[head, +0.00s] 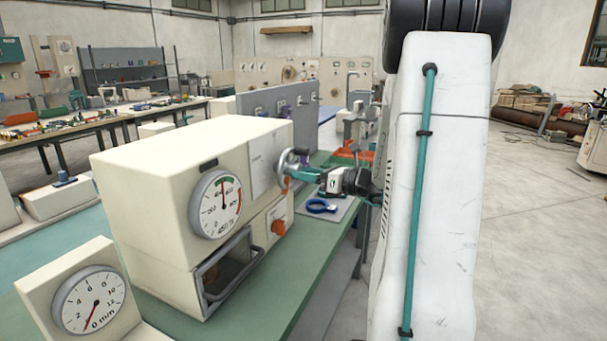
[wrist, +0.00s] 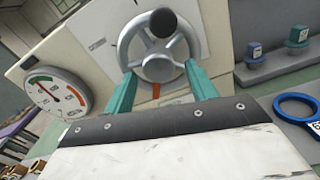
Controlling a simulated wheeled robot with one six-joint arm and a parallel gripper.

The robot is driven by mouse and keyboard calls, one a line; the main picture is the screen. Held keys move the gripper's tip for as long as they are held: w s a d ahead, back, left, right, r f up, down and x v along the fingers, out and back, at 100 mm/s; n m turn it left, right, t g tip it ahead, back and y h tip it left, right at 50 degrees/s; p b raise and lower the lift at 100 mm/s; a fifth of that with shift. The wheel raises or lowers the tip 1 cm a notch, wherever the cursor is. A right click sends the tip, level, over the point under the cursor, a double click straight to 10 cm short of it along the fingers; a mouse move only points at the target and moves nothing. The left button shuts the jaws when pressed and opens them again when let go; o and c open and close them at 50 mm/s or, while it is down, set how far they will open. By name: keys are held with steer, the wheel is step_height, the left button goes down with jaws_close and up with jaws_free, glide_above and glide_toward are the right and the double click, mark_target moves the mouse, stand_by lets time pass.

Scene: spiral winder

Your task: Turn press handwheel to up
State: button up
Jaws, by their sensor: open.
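The press handwheel (head: 291,160) is a grey spoked wheel on the right part of the cream machine's front. In the wrist view the handwheel (wrist: 158,62) faces me, with a black knob (wrist: 163,22) at the top of its rim. A small orange mark (wrist: 156,90) shows below its hub. My gripper (head: 302,174) is at the handwheel, seen from the side in the head view. In the wrist view my gripper (wrist: 160,72) has its two teal fingers apart, one on each side of the wheel's lower part. I cannot tell whether they touch the rim.
The cream machine (head: 165,165) has a round gauge (head: 215,204), a framed opening and an orange knob (head: 278,226) below the wheel. A blue ring-shaped item (head: 320,206) lies on the bench just beneath my gripper. A second dial (head: 90,300) stands front left.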

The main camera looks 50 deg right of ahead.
steer(key=shift+w+a, duration=0.2)
steer(key=shift+w, duration=0.3)
steer(key=c, duration=1)
